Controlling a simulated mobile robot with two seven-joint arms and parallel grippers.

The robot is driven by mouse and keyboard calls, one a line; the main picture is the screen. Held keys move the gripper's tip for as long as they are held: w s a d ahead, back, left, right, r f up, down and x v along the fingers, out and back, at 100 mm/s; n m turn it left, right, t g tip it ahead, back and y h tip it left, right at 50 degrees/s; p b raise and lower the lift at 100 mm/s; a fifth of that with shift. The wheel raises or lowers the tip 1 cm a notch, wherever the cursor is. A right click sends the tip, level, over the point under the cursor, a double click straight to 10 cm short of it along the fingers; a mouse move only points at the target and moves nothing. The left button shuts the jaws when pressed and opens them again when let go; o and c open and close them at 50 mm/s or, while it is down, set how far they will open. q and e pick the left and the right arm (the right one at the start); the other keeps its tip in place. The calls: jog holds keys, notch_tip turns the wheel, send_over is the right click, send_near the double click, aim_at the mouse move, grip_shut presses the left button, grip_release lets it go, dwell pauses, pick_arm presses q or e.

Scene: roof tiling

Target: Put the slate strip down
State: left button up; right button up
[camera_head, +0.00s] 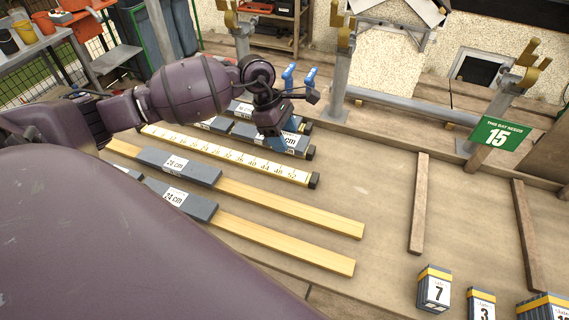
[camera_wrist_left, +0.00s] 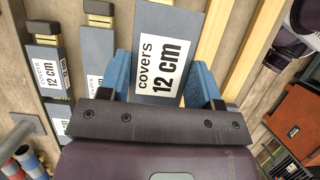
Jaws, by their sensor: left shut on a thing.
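The grey slate strip (camera_wrist_left: 170,20) fills the upper middle of the left wrist view. Its white label reads "covers 12 cm". My left gripper (camera_wrist_left: 162,85) is shut on it, with a blue finger on each side. In the head view my left gripper (camera_head: 275,142) is over the far side of the ruler, by a group of grey slates (camera_head: 245,131). The gripper partly hides that area, so I cannot tell there which slate is held or whether it touches the surface. My right gripper is not in view.
A numbered ruler (camera_head: 230,154) lies across the bench. A green sign (camera_head: 497,134) reads 15. Numbered slate bundles (camera_head: 434,290) stand front right. The right bench is mostly clear.

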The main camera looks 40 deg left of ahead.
pick_arm(q)
send_over(288, 172)
jog(key=a, duration=0.1)
jog(key=f, duration=0.5)
jog(key=shift+s, duration=0.2)
jog(key=shift+f, duration=1.15)
notch_tip(288, 172, down, 2)
jog(key=shift+f, duration=0.2)
jog(key=shift+f+b, duration=0.3)
jog(key=shift+f, duration=0.35)
jog(key=o, duration=1)
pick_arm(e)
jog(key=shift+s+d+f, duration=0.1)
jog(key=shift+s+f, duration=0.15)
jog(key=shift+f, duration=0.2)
